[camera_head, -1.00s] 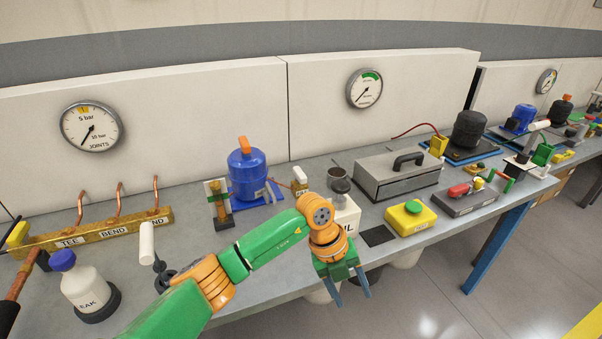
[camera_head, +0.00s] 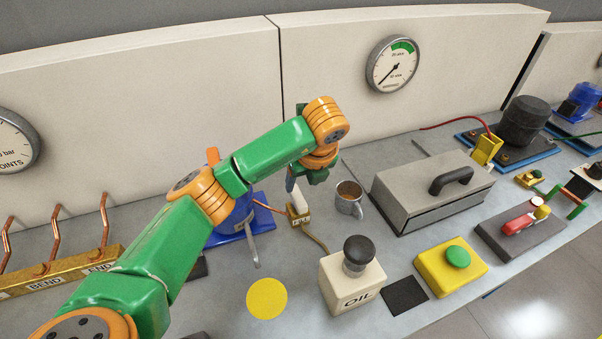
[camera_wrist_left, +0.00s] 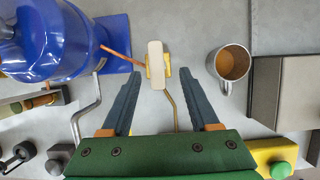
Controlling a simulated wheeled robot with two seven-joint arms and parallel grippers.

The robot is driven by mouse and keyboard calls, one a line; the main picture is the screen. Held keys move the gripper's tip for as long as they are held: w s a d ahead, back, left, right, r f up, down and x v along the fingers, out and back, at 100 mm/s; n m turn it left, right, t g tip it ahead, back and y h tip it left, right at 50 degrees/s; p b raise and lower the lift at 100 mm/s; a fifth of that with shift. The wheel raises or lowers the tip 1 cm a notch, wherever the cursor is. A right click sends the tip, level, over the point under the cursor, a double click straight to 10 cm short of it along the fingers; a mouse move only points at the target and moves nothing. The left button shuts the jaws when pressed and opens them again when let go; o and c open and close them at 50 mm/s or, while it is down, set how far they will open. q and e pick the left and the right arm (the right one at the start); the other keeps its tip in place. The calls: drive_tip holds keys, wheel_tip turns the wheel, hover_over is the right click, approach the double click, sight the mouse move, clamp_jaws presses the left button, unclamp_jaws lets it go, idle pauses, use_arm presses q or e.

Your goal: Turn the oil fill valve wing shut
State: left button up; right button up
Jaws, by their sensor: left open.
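The oil fill valve (camera_head: 299,216) is a small brass-yellow block with a label by the blue compressor, partly hidden by my left gripper. Its cream wing (camera_head: 300,201) sits on top. In the left wrist view the wing (camera_wrist_left: 156,65) is a long pale bar pointing up and down the picture, over the yellow valve body (camera_wrist_left: 167,72). My left gripper (camera_head: 297,184) hangs above the valve, pointing down. In the wrist view the left gripper (camera_wrist_left: 173,74) is open, its fingers on either side of the wing with clear gaps, a little nearer the left finger. My right gripper is not in view.
The blue compressor (camera_wrist_left: 62,38) stands close left, with a grey bent crank (camera_wrist_left: 88,108) beside it. A metal cup (camera_wrist_left: 230,66) stands close right. A copper tube joins the valve from the left. The OIL can (camera_head: 351,284) and a grey lidded box (camera_head: 405,205) stand nearby.

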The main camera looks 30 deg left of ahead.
sight(298, 197)
use_arm(q)
drive_tip(key=f, duration=0.2)
drive_tip(key=a+f+p, duration=0.1)
drive_tip(key=f, duration=0.2)
drive_tip(key=shift+s+f, duration=0.1)
drive_tip(key=shift+w+a+f, duration=0.15)
drive_tip(key=shift+w+f, duration=0.15)
drive_tip(key=shift+s+r, duration=0.1)
clamp_jaws()
